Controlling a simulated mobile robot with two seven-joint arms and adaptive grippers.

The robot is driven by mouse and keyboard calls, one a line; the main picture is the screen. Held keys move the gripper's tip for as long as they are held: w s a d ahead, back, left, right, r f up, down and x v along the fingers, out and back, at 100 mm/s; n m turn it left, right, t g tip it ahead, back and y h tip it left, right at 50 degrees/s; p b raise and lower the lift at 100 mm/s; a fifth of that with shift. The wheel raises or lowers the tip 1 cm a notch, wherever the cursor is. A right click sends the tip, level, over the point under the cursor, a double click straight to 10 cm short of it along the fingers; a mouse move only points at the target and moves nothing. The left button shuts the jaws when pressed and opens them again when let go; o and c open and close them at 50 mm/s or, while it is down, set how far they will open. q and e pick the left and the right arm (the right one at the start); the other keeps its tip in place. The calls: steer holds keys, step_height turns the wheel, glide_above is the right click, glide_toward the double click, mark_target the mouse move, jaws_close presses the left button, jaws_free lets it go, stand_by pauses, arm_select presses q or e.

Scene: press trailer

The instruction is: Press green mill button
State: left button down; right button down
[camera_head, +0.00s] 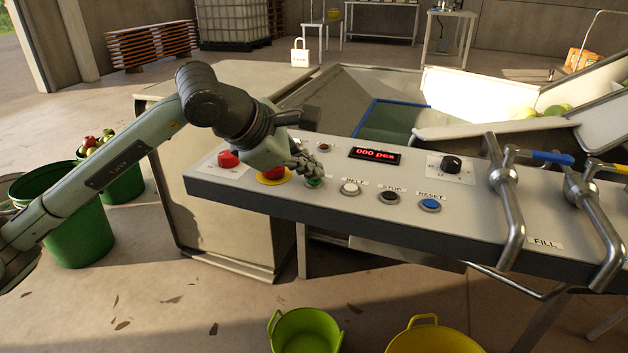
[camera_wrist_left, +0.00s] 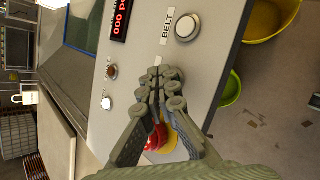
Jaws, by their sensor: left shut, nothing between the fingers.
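The green button (camera_head: 314,182) shows on the front row of the grey control panel (camera_head: 247,186), left of the white BELT button (camera_head: 350,187). My left gripper (camera_head: 311,170) is shut and empty, with its fingertips right at the green button and partly covering it. I cannot tell whether they touch it. In the left wrist view, the shut fingertips (camera_wrist_left: 168,82) point at the panel below the BELT button (camera_wrist_left: 187,27), and the green button is hidden behind them. My right gripper is not in view.
A red emergency button (camera_head: 273,174) on a yellow disc sits under my left wrist. A black STOP button (camera_head: 389,197), a blue RESET button (camera_head: 430,204) and a red display (camera_head: 375,155) are to the right. Metal pipes (camera_head: 507,200) rise at the panel's right end.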

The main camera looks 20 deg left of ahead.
mark_target(310, 182)
arm_select(q)
steer(key=shift+f, duration=0.25)
steer(key=shift+r, duration=0.15)
stand_by(0.4)
steer(key=shift+r, duration=0.65)
steer(key=shift+r+p, duration=1.65)
steer(key=shift+r, duration=0.95)
steer(key=shift+f, duration=0.1)
